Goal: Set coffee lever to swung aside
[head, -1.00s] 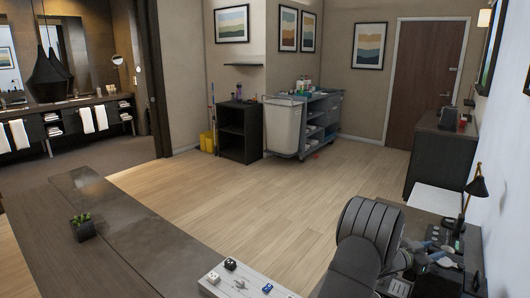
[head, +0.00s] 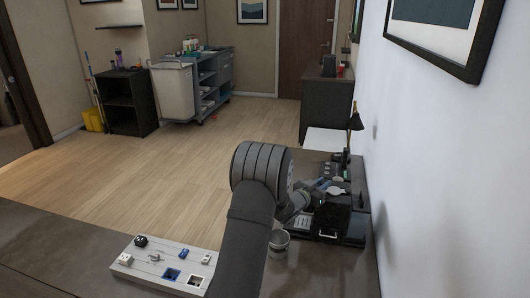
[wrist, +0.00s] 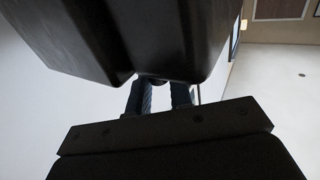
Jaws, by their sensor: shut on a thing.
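The black coffee machine (head: 336,221) stands on the counter at the right in the head view. A large dark body, which looks like part of it, fills the top of the wrist view (wrist: 130,35). My gripper (wrist: 160,92) is just under this body, its two ribbed fingers pointing up at its lower edge. It is shut on a small dark part between the fingertips, which I take to be the coffee lever (wrist: 157,80). The lever is mostly hidden, so its angle cannot be told.
A light metal cup (head: 279,243) stands left of the machine, close to my arm. A white board (head: 150,262) with sockets and small parts lies further left.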

